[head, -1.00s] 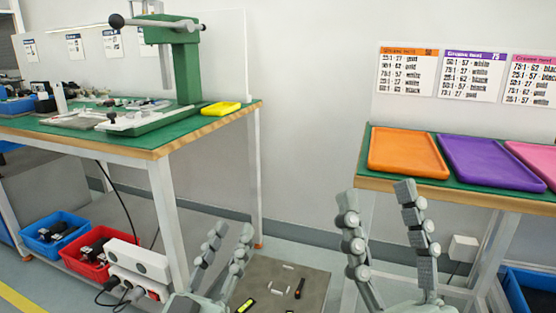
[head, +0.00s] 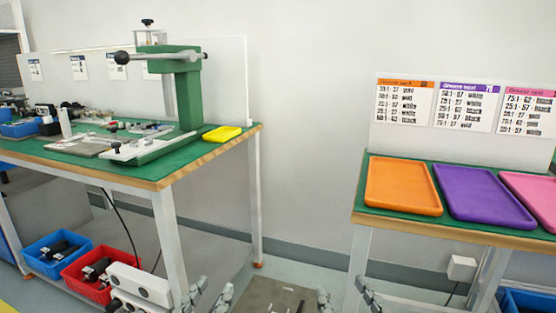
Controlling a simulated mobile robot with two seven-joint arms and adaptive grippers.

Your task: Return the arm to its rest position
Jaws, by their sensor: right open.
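My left gripper (head: 210,293) shows at the bottom edge of the head view, left of centre. My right gripper (head: 346,297) is at the bottom edge, right of centre. Its two fingertips are spread wide and nothing shows between them. Both grippers are low, in front of the gap between the two benches.
The left bench (head: 150,183) carries a green press (head: 186,90) and a yellow tray (head: 222,133). Red (head: 98,290) and blue (head: 50,257) bins sit below it. The right bench (head: 440,228) holds orange (head: 403,186), purple (head: 483,194) and pink (head: 535,195) trays. Floor between benches is partly clear.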

